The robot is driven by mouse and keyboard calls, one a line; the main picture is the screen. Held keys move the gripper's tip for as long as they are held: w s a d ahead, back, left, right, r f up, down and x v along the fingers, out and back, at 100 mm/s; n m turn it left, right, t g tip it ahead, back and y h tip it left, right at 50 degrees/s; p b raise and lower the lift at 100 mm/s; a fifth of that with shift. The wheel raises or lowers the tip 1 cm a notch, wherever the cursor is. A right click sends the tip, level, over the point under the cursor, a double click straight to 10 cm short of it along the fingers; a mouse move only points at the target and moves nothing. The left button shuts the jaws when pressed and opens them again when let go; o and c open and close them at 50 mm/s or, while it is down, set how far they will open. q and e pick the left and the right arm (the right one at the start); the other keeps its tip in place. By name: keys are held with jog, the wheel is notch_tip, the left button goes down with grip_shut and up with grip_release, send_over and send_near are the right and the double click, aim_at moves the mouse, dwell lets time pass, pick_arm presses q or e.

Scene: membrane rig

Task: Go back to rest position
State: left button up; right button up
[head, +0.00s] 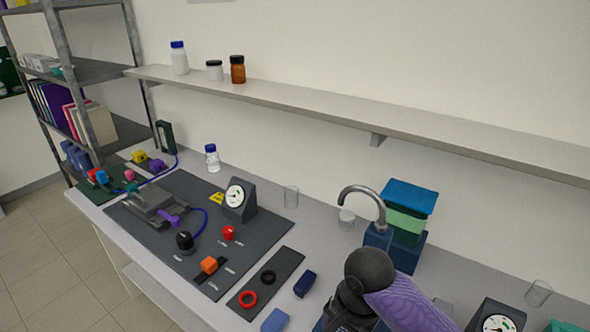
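Neither of my grippers' fingers can be made out. A dark ball joint and a purple patterned link, apparently part of my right arm, come in at the bottom right. Dark parts below the joint run out of the bottom edge. No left arm shows. The bench (225,315) carries a dark mat (135,212) with a grey rig block (155,205), a purple clamp (169,218), a gauge (236,197), a black knob (185,241), a red knob (229,233) and an orange block (209,265).
A strip (281,275) holds a red ring (248,299) and a black ring (268,278). Blue blocks (305,284) (275,320) lie near my arm. A wall shelf (330,115) overhangs the bench.

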jog(key=s+a+f+n+t+y, duration=0.1)
jog(key=s+f+n+t+y, duration=0.1)
jog(key=s+f+n, duration=0.35)
jog(key=s+d+r+n+t+h, duration=0.15)
jog(key=s+d+n, duration=0.25)
jog(key=s+d, duration=0.45)
jog(key=s+f+g+h+b, duration=0.15)
jog(key=f+b, duration=0.55)
jog(key=f, duration=0.9)
jog(key=s+f+b, duration=0.3)
jog(key=f+b, duration=0.4)
jog(key=f, duration=0.9)
pick_arm(q)
notch_tip(320, 180, down, 24)
jog(key=a+b, duration=0.1)
jog(key=b, duration=0.9)
jog(key=shift+s, duration=0.45)
pick_arm(e)
jog(key=s+d+f, duration=0.1)
jog(key=s+f, duration=0.5)
jog(key=f, duration=0.4)
jog(key=s+d+f+n+g, duration=0.1)
jog(key=s+f, duration=0.6)
jog(key=f, duration=0.3)
jog(key=shift+g, duration=0.3)
pick_arm(q)
jog(key=shift+d, duration=0.1)
pick_arm(e)
jog(key=shift+f, duration=0.15)
